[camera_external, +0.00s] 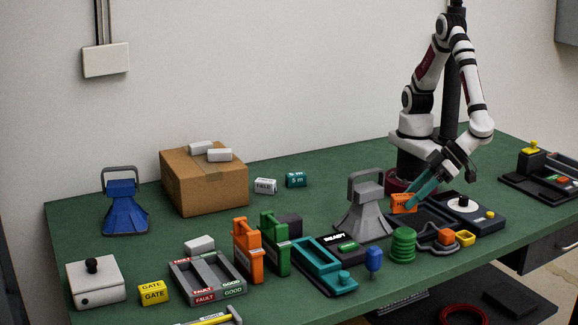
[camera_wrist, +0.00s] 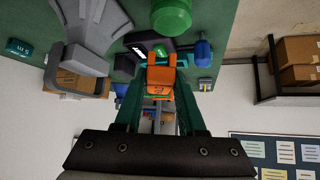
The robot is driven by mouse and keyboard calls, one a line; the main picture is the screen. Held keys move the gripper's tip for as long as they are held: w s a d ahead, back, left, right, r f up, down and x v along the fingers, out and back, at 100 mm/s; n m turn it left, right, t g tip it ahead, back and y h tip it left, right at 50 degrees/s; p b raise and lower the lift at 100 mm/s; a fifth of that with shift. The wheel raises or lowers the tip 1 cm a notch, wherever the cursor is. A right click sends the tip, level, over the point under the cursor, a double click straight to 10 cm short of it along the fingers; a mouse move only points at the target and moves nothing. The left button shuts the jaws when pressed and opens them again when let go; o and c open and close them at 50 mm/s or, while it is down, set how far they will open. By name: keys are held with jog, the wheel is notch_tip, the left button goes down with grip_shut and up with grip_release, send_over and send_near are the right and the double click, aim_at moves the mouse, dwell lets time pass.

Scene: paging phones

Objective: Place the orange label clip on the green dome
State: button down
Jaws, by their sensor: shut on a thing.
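The green dome (camera_external: 403,245) is a ribbed, round green piece standing on the table, below the held clip in the external view. It also shows at the top of the wrist view (camera_wrist: 171,15), apart from the clip.
A grey handled weight (camera_external: 365,215) stands left of the clip. A blue knob (camera_external: 374,260) stands left of the dome. The dark device with a white disc (camera_external: 462,204) lies behind.

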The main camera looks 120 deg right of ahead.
jog(key=f, duration=0.2)
jog(key=a+f, duration=0.1)
jog(key=f, duration=0.1)
jog(key=shift+s+a+f, duration=0.1)
jog(key=shift+s+f, duration=0.1)
jog(key=shift+f, duration=0.2)
jog(key=c, duration=0.5)
grip_release()
jog(key=shift+f, duration=0.15)
